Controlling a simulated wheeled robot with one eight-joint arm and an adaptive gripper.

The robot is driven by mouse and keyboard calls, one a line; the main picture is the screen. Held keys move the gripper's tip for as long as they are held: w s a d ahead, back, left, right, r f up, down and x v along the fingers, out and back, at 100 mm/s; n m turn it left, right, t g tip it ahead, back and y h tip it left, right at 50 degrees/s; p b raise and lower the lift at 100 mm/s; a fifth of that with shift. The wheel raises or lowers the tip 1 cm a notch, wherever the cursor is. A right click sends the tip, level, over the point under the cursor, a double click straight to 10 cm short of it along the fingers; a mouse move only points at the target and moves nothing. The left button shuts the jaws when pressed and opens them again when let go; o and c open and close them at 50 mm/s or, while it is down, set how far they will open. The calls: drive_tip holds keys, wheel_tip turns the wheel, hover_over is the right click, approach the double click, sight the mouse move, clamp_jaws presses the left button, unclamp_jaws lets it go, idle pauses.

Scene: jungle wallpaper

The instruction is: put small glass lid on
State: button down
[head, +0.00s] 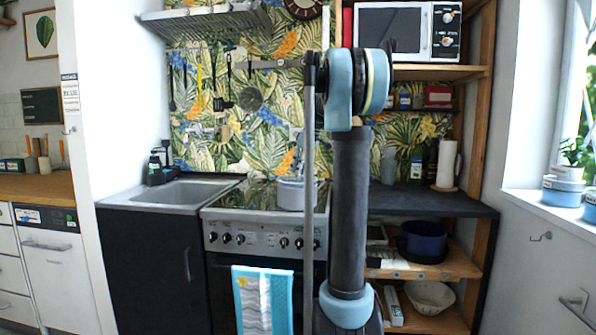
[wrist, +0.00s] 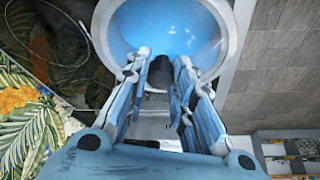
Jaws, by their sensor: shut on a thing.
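In the wrist view, my gripper (wrist: 160,88) has its two blue-grey fingers on either side of a small dark knob (wrist: 159,72), shut on it. The knob appears to belong to the small glass lid, whose clear glass is hard to make out. Behind the fingers is a round pot (wrist: 228,18) with a pale rim and blue inside. I cannot tell whether the lid touches the rim. In the head view, the small light pot (head: 290,194) stands on the stove, partly behind my arm, which hides my gripper.
The stove (head: 255,240) has a dark glass top, with a towel (head: 262,300) on its front. A sink (head: 185,192) is to the left. The dark counter (head: 430,198) at right holds a paper roll (head: 447,165). Below it a shelf bears a dark blue pot (head: 424,240).

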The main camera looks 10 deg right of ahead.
drive_tip(key=shift+f, duration=0.8)
idle(0.4)
drive_tip(key=c, duration=1.3)
unclamp_jaws()
drive_tip(key=v, duration=1.2)
drive_tip(key=shift+w, duration=0.1)
drive_tip(key=s+a+f+m+h, duration=0.1)
drive_tip(key=s+a+f+m, duration=0.1)
drive_tip(key=s+f, duration=0.75)
drive_tip(key=s+a+f+m+h, duration=0.1)
drive_tip(key=s+a+f+m, duration=0.15)
drive_tip(key=s+f, duration=0.65)
drive_tip(key=s+f+m+h, duration=0.1)
drive_tip(key=s+f+m, duration=0.4)
drive_tip(key=s+f, duration=1.5)
drive_tip(key=shift+s+d+f+g+h, duration=0.15)
drive_tip(key=shift+s+d+g+h, duration=0.2)
drive_tip(key=shift+s, duration=0.75)
